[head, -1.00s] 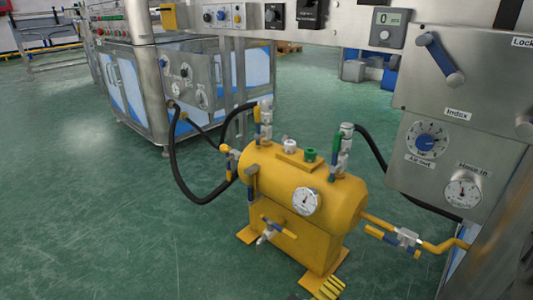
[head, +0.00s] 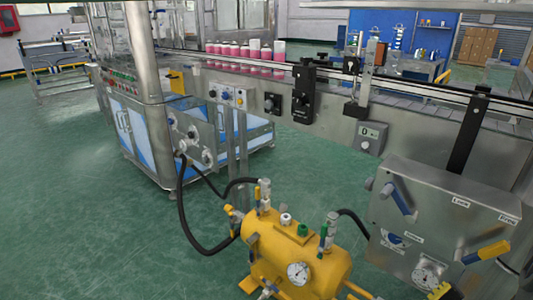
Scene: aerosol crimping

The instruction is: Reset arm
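The task names no object apart from my own arm. No gripper fingers can be made out in the head view. A small yellow ribbed piece (head: 445,291) shows at the bottom edge, below the control box; I cannot tell what it belongs to.
A yellow pressure tank (head: 318,256) with gauge, valves and black hoses stands at bottom centre. A grey control box (head: 440,222) with blue and yellow-handled levers is at right. A conveyor (head: 330,82) carries pink-and-white cans (head: 245,52). Green floor (head: 90,215) is clear at left.

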